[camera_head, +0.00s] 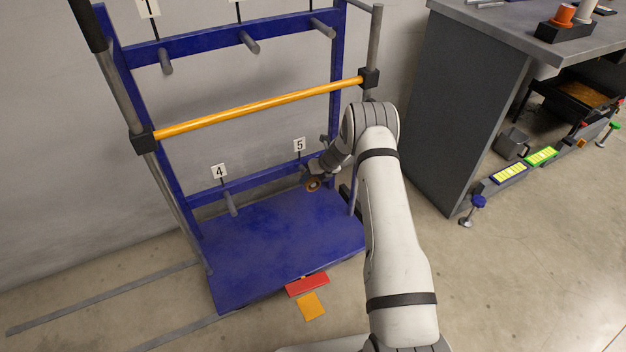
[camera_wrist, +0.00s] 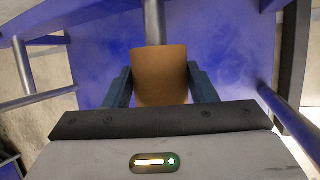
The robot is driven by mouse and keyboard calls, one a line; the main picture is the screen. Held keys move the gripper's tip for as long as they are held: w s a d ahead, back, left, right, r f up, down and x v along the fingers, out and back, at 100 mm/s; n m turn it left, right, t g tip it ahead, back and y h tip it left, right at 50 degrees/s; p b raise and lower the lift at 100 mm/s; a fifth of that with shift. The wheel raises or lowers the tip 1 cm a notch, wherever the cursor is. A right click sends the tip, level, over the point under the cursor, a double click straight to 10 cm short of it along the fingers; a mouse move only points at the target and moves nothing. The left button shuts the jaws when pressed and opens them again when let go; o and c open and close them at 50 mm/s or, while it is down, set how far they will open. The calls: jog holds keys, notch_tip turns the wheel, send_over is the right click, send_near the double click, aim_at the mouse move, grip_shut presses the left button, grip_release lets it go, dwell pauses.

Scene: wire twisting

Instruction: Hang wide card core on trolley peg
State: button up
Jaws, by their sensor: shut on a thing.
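The card core (camera_head: 313,185) is a short brown tube, seen small and partly end-on at the lower right of the blue trolley (camera_head: 270,225). In the wrist view, the core (camera_wrist: 160,76) sits between the two dark fingers of my gripper (camera_wrist: 160,88), which is shut on it. A grey peg (camera_wrist: 154,22) shows straight beyond the core's far edge and lines up with it. I cannot tell whether the peg enters the core. The head view shows the peg under label 4 (camera_head: 231,204) bare. My arm hides the area right of label 5 (camera_head: 299,145).
An orange bar (camera_head: 260,106) crosses the trolley's front above the lower pegs. Bare upper pegs (camera_head: 250,42) stick out above it. A red block (camera_head: 307,285) and orange square (camera_head: 311,307) lie at the trolley's front edge. A grey bench (camera_head: 465,100) stands at right.

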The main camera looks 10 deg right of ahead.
jog(key=shift+w+a, duration=0.25)
jog(key=shift+w, duration=0.7)
jog(key=o, duration=1.1)
jog(key=shift+c, duration=0.2)
jog(key=p+v, duration=0.2)
jog(key=v, duration=0.6)
jog(key=shift+s+f, duration=0.1)
jog(key=shift+s, duration=0.05)
